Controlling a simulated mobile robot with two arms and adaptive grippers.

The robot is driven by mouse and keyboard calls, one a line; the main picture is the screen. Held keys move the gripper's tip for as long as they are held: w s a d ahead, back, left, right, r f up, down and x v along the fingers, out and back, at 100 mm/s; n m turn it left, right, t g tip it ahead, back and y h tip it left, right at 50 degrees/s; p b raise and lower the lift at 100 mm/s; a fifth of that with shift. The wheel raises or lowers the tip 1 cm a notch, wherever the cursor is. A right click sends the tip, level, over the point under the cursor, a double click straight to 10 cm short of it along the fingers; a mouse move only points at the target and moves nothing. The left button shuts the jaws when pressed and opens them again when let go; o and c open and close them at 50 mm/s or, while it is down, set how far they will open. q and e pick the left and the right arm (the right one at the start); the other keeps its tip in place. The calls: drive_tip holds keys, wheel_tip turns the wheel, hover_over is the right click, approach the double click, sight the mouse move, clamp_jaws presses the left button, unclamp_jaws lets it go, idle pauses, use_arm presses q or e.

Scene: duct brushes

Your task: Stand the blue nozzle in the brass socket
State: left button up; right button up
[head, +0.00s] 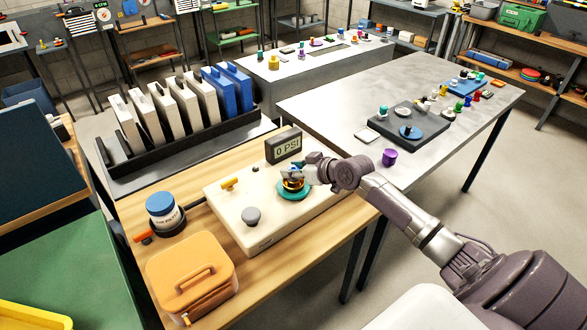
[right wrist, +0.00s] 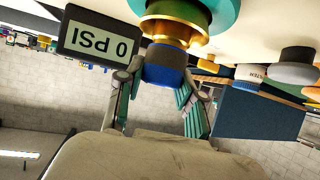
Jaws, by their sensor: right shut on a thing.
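The blue nozzle (right wrist: 165,66) is between the fingers of my right gripper (right wrist: 163,82), which is shut on it. In the right wrist view, which is upside down, the nozzle lines up with the brass socket (right wrist: 172,30) and meets its mouth. How deep it sits inside is hidden. In the head view the brass socket (head: 292,184) stands on a teal ring on the cream panel box, and my right gripper (head: 303,173) is right over it, covering most of the nozzle. My left gripper is not in view.
A "0 PSI" display (head: 284,146) stands close behind the socket. The cream box (head: 228,208) also carries a yellow handle (head: 229,184) and a grey knob (head: 251,216). A blue-lidded jar (head: 162,209) and an orange case (head: 193,278) stand left on the wooden table.

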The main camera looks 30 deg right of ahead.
drive_tip(key=o, duration=1.2)
drive_tip(key=shift+r, duration=0.2)
drive_tip(key=shift+v, duration=6)
